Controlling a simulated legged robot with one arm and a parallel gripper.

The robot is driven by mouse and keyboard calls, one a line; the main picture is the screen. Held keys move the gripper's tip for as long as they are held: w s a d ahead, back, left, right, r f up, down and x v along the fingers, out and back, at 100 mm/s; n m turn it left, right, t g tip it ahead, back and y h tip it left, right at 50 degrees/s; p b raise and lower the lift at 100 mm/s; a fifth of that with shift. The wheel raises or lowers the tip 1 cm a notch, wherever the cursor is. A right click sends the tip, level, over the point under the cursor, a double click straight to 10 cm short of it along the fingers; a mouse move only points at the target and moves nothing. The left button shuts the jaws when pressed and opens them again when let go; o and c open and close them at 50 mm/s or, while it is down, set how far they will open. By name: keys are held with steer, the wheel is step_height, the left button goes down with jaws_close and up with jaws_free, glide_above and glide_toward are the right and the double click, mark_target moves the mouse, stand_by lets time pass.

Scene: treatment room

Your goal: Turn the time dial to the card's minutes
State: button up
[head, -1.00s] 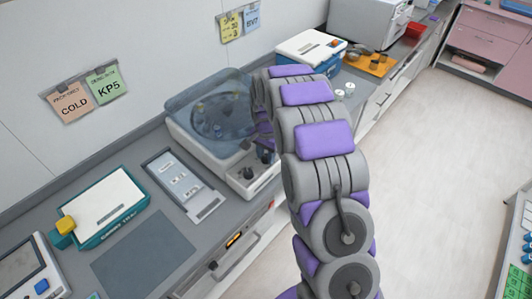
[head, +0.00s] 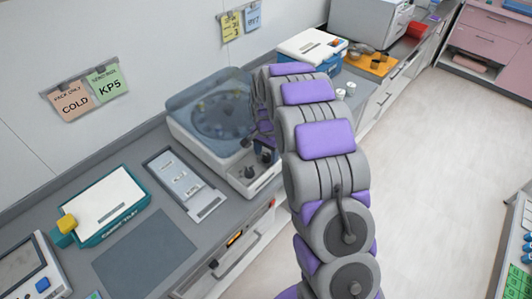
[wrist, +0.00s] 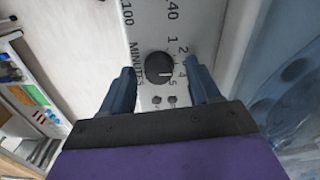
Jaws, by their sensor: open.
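The time dial (wrist: 158,67) is a round dark knob on a white panel, beside the word MINUTES and printed numbers. A pale pointer line on it faces right, towards the side of the 4 and 5; the exact setting is unclear. My gripper (wrist: 160,70) is open, one finger on each side of the dial; I cannot tell whether they touch it. In the head view the panel belongs to the white centrifuge (head: 235,184) with a clear bluish lid. A yellow card (head: 232,26) hangs on the wall above, its small print unreadable.
A blue card (head: 252,18) hangs beside the yellow one; COLD (head: 73,102) and KP5 (head: 107,84) cards hang left. A grey tray (head: 186,184) and white-topped teal box (head: 105,205) stand left of the centrifuge. The floor at right is clear.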

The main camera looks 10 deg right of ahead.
mark_target(266, 156)
step_height(266, 156, up, 17)
steer(key=p, duration=0.2)
steer(key=shift+f, duration=0.1)
stand_by(0.5)
steer(key=s+r+n+g+b, duration=0.1)
steer(key=s+r+n, duration=0.15)
steer(key=s, duration=0.85)
steer(key=s+r+n, duration=0.2)
steer(key=s+r, duration=0.1)
steer(key=s, duration=0.7)
steer(key=s+f+n, duration=0.2)
steer(key=s, duration=0.9)
steer(key=s+f+n+b, duration=0.1)
steer(key=s+f+n, duration=0.1)
steer(key=s, duration=0.9)
steer(key=shift+d+n+g, duration=0.2)
steer(key=shift+n+g, duration=0.2)
steer(key=shift+n, duration=0.05)
